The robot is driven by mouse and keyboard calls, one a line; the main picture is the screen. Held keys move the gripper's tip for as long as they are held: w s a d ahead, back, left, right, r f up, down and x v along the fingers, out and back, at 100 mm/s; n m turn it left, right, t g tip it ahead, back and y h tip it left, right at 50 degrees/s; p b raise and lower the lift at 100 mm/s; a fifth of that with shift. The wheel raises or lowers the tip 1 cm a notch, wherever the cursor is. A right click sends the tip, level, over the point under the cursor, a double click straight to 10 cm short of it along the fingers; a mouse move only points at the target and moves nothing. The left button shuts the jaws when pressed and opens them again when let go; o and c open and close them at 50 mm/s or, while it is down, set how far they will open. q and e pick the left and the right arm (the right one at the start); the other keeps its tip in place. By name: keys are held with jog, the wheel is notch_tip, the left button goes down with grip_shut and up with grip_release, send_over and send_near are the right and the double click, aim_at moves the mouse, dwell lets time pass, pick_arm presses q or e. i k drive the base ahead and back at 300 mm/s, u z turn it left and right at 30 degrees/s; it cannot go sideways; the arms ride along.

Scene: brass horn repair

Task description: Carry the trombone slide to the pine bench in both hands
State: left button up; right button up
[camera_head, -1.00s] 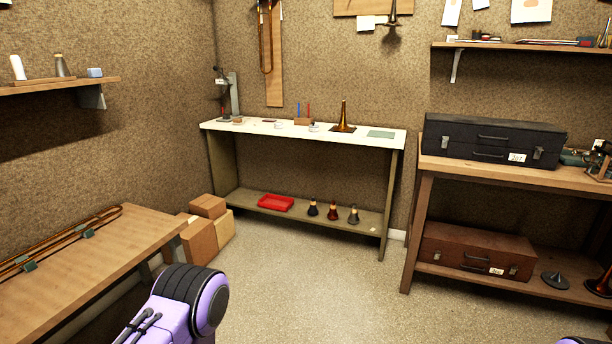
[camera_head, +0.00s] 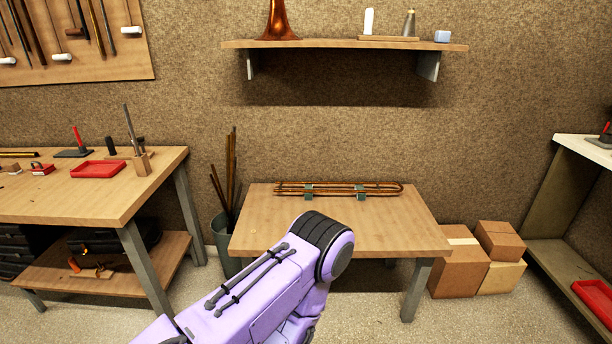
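The trombone slide (camera_head: 340,187), a long narrow brass loop, lies level on two small green rests (camera_head: 361,192) on a low wooden table (camera_head: 390,230). Its rounded bend is at the right end. One purple arm of mine reaches in from the bottom, in front of the table. Neither of my grippers shows in the head view. I cannot tell for certain which bench is the pine bench; a taller wooden workbench (camera_head: 75,205) stands on the left.
The workbench carries a red tray (camera_head: 98,169) and tools. A bin of rods (camera_head: 224,238) stands between bench and table. Cardboard boxes (camera_head: 462,270) sit right of the table. A shelf (camera_head: 340,44) hangs above. A white-topped table (camera_head: 590,150) is at the far right.

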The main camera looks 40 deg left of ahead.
aim_at(31, 198)
jog(key=u, duration=0.8)
jog(key=i, duration=1.3)
jog(key=u, duration=0.6)
